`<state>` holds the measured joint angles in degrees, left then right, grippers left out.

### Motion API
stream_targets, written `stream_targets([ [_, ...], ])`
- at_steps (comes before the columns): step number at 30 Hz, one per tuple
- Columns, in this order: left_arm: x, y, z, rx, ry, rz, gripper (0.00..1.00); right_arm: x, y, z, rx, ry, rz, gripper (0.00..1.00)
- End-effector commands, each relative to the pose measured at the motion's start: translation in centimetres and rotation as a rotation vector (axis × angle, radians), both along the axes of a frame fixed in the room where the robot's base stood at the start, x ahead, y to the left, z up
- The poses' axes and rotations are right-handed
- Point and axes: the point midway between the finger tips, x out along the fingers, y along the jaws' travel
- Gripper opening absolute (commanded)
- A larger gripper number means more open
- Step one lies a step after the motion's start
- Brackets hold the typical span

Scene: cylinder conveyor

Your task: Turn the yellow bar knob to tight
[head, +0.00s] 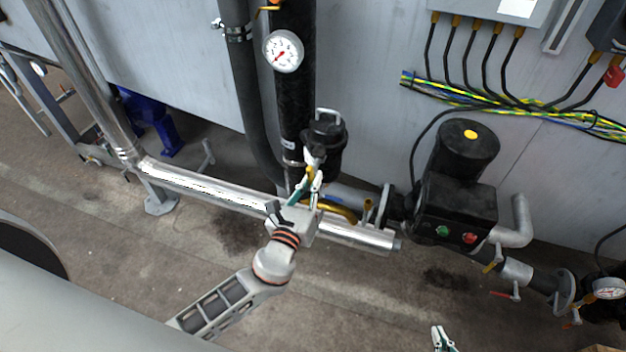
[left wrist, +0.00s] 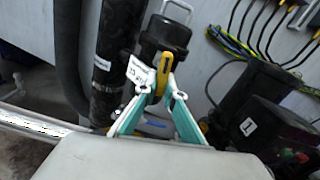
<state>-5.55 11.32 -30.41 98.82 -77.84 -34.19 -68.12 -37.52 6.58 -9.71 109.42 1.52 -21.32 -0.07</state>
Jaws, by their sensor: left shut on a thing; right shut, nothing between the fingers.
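The yellow bar knob (left wrist: 164,74) stands out from the front of a black cylindrical housing in the left wrist view. Its bar looks about upright there, between my fingertips. In the head view only a small yellow part of the knob (head: 310,173) shows; my fingers hide most of it. My left gripper (head: 313,170) is shut on the knob, its teal fingers pointing up at the housing; it also shows in the left wrist view (left wrist: 160,93). No tight mark is readable. My right gripper (head: 441,340) is shut and empty at the bottom edge of the head view.
The black housing (head: 328,130) stands beside a dark vertical pipe with a gauge (head: 283,51). A silver pipe (head: 215,187) runs below my left gripper. A black motor unit (head: 455,205) with green and red buttons stands to the right.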

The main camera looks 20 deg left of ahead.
Motion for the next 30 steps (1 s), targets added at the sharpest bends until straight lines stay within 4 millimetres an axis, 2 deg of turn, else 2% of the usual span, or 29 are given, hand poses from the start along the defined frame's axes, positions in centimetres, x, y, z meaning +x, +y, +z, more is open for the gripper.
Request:
stream_targets([
  [17,-0.02,0.07,-0.07,0.036,0.0,0.0,0.0,-0.06,-0.02,-0.02,-0.003,0.0,0.007,0.0],
  [18,-0.02,0.07,-0.07,0.035,0.0,0.0,0.11,-0.06,-0.05,-0.03,-0.005,0.0,0.009,0.0],
  [20,-0.02,0.07,-0.07,0.035,0.0,0.0,0.26,-0.07,-0.09,-0.03,-0.006,0.0,0.009,0.0],
  [30,-0.08,0.07,-0.05,0.035,0.0,0.0,0.26,-0.13,0.07,-0.11,0.0,0.003,0.003,0.0],
])
